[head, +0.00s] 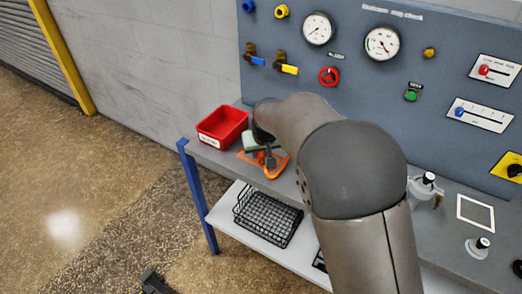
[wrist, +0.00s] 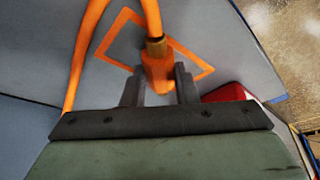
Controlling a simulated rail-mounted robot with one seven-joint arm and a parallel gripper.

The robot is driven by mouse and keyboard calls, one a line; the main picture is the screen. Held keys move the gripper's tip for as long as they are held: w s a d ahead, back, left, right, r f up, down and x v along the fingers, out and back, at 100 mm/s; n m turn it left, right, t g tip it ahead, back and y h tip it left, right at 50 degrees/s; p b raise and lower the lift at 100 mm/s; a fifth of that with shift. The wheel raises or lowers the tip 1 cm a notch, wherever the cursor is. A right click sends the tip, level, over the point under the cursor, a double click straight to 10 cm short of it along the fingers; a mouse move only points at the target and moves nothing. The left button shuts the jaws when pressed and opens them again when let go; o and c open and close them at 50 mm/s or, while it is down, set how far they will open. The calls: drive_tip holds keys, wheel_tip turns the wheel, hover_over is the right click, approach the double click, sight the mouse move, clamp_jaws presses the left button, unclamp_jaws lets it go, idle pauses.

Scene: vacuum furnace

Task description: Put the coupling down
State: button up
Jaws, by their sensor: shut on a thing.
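The orange coupling (wrist: 158,70), with a brass-coloured collar and an orange hose (wrist: 151,17), is between the two dark fingers of my gripper (wrist: 159,80) in the wrist view. My gripper is shut on it. An orange square outline (wrist: 196,58) on the grey bench top lies just behind the coupling in that view. In the head view my gripper (head: 264,156) is over the outline (head: 274,173) near the bench's left end. My arm and gripper hide most of the coupling there. I cannot tell whether it touches the bench.
A red bin (head: 222,126) stands left of the outline, close to my gripper. A blue-grey panel (head: 355,75) with gauges and valves rises behind the bench. A black wire basket (head: 268,217) sits on the lower shelf. A white square outline (head: 476,213) is at the right.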

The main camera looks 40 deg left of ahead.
drive_tip(key=shift+f, duration=0.2)
drive_tip(key=o, duration=1)
drive_tip(key=v, duration=1.2)
drive_tip(key=w+d+m+h, duration=0.15)
drive_tip(key=d+m, duration=0.25)
drive_tip(key=d, duration=2)
drive_tip(key=s+d+f+m+g+h, duration=0.1)
drive_tip(key=s+d+f+m, duration=0.1)
drive_tip(key=s+d, duration=0.6)
drive_tip(key=s+d+f+m+g, duration=0.1)
drive_tip(key=s+d+f+m, duration=0.2)
drive_tip(key=s+d, duration=0.6)
drive_tip(key=d, duration=0.5)
drive_tip(key=shift+s+d+f+g+h+b, duration=0.15)
drive_tip(key=shift+s+f+g+h+b, duration=0.05)
drive_tip(key=shift+f+g+h+b, duration=0.15)
